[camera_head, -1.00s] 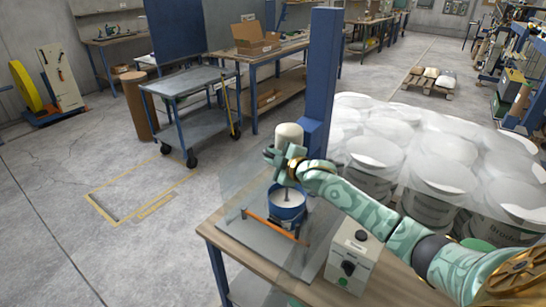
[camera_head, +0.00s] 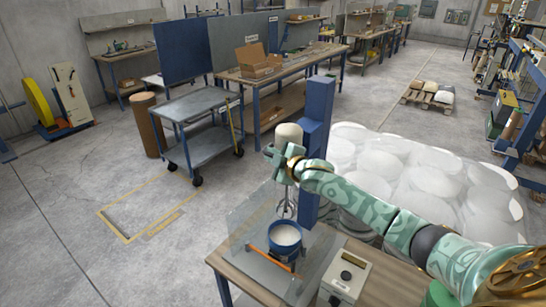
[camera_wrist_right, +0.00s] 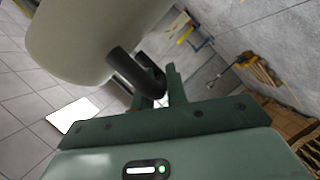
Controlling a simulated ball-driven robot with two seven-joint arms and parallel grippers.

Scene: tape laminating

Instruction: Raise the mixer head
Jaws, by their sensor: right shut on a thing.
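The mixer head (camera_head: 289,132) is a cream, rounded housing in front of a blue column. Its whisk (camera_head: 287,205) hangs below, clear above the blue bucket (camera_head: 285,232) of white material. My right gripper (camera_head: 277,162) is at the head's lower front. In the right wrist view the cream housing (camera_wrist_right: 85,35) fills the upper left, and its dark curved handle (camera_wrist_right: 132,75) lies between my right gripper's fingers (camera_wrist_right: 160,88), which are shut on it. My left gripper is not in view.
The mixer stands on a wooden-topped bench (camera_head: 222,262) behind a clear guard (camera_head: 250,222). A control box (camera_head: 345,278) sits right of the bucket, below my right arm. The blue column (camera_head: 317,115) rises close behind the head. Wrapped white buckets (camera_head: 420,180) stand beyond.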

